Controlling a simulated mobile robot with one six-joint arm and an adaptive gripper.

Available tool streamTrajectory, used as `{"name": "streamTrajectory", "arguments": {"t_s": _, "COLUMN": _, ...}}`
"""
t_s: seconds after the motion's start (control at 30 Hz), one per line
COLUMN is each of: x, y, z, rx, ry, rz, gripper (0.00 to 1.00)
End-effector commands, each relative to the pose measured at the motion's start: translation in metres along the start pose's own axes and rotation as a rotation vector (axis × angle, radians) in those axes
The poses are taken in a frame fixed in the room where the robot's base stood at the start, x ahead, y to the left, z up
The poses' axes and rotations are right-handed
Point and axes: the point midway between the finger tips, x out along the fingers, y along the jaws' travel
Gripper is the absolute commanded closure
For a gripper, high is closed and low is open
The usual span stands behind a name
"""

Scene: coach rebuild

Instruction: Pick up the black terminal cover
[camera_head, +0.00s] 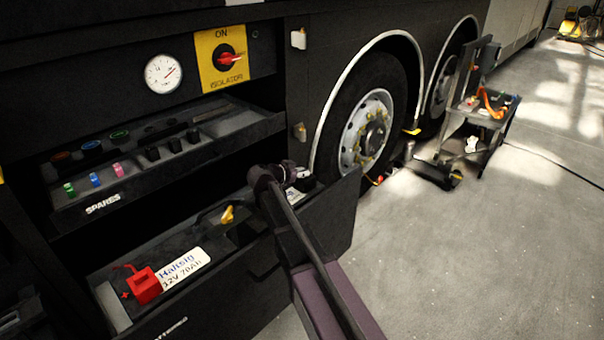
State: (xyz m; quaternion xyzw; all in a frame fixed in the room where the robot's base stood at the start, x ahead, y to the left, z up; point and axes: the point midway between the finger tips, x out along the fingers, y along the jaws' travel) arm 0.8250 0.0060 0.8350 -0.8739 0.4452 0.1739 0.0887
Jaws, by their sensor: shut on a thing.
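My gripper (268,178) is over the right part of the open battery drawer (225,308), at the end of my dark purple arm. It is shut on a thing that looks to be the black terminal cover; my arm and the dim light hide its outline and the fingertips. The battery's pale label (184,268) reads 12V 70Ah. A red terminal cover (146,285) with a plus mark beside it sits at the battery's left end. I cannot tell whether the held thing touches the battery.
A spares shelf (170,165) with coloured and black small parts is above the drawer. A gauge (163,74) and a red isolator switch (228,58) are on the panel. Coach wheels (368,128) and a trolley (470,120) stand to the right. The floor at right is mostly clear.

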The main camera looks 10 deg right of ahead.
Motion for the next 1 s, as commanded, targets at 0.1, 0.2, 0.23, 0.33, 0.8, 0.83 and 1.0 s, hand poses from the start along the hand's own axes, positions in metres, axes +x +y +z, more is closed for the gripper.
{"name": "streamTrajectory", "arguments": {"t_s": 0.1, "x": -0.004, "y": 0.000, "z": -0.010, "rx": 0.000, "ry": 0.000, "rz": 0.000, "gripper": 1.00}}
{"name": "streamTrajectory", "arguments": {"t_s": 0.2, "x": -0.007, "y": 0.000, "z": -0.018, "rx": 0.000, "ry": 0.000, "rz": 0.000, "gripper": 1.00}}
{"name": "streamTrajectory", "arguments": {"t_s": 0.23, "x": -0.009, "y": 0.000, "z": -0.021, "rx": 0.000, "ry": 0.000, "rz": 0.000, "gripper": 1.00}}
{"name": "streamTrajectory", "arguments": {"t_s": 0.33, "x": -0.013, "y": 0.000, "z": -0.030, "rx": 0.000, "ry": 0.000, "rz": 0.000, "gripper": 1.00}}
{"name": "streamTrajectory", "arguments": {"t_s": 0.8, "x": -0.029, "y": 0.001, "z": -0.073, "rx": 0.000, "ry": 0.000, "rz": 0.001, "gripper": 1.00}}
{"name": "streamTrajectory", "arguments": {"t_s": 0.83, "x": -0.030, "y": 0.001, "z": -0.075, "rx": 0.000, "ry": 0.000, "rz": 0.001, "gripper": 1.00}}
{"name": "streamTrajectory", "arguments": {"t_s": 1.0, "x": -0.033, "y": 0.001, "z": -0.083, "rx": 0.000, "ry": 0.000, "rz": 0.001, "gripper": 1.00}}
